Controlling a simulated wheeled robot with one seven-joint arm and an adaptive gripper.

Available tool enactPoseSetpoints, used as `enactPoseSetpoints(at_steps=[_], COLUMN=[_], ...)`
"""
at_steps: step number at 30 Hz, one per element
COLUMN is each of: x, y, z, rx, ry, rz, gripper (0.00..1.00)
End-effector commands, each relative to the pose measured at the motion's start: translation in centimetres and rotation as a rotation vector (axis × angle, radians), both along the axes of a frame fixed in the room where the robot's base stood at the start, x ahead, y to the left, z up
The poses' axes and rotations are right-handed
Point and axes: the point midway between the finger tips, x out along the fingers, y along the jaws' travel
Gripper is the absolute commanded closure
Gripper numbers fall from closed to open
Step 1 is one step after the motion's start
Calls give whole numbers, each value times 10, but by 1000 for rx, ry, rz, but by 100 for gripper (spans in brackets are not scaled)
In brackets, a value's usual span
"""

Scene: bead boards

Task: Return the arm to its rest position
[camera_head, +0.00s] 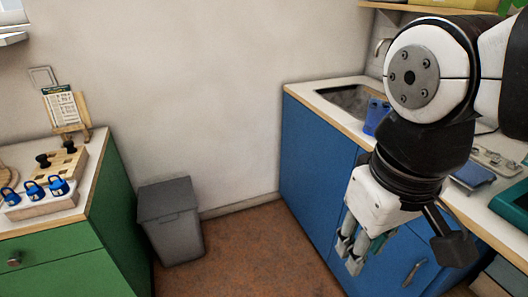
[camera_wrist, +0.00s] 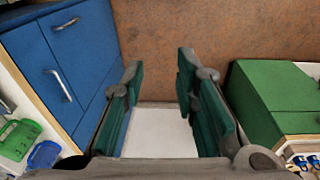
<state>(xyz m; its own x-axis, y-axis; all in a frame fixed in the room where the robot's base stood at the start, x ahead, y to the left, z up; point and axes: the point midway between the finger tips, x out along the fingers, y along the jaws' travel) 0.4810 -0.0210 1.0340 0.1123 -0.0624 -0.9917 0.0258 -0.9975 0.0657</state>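My arm comes in at the upper right of the head view and bends down. My gripper (camera_head: 352,256) hangs pointing down in front of the blue cabinet, clear of the counter. In the wrist view my gripper (camera_wrist: 160,75) shows two green-padded fingers standing apart, with nothing held between them. A pale flat surface shows beyond and between the fingers; I cannot tell what it is.
The blue cabinet (camera_head: 313,165) with a sink (camera_head: 350,100) and blue cup (camera_head: 375,116) stands right. The brown floor (camera_head: 258,255) is open.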

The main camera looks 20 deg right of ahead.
Motion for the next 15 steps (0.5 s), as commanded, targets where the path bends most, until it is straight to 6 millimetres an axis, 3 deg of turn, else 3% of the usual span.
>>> enactPoseSetpoints(at_steps=[6,15], x=[-11,-11], y=[21,22], z=[0,1], rx=[72,75], ry=[-60,-61], rz=[-25,-27], gripper=[73,73])
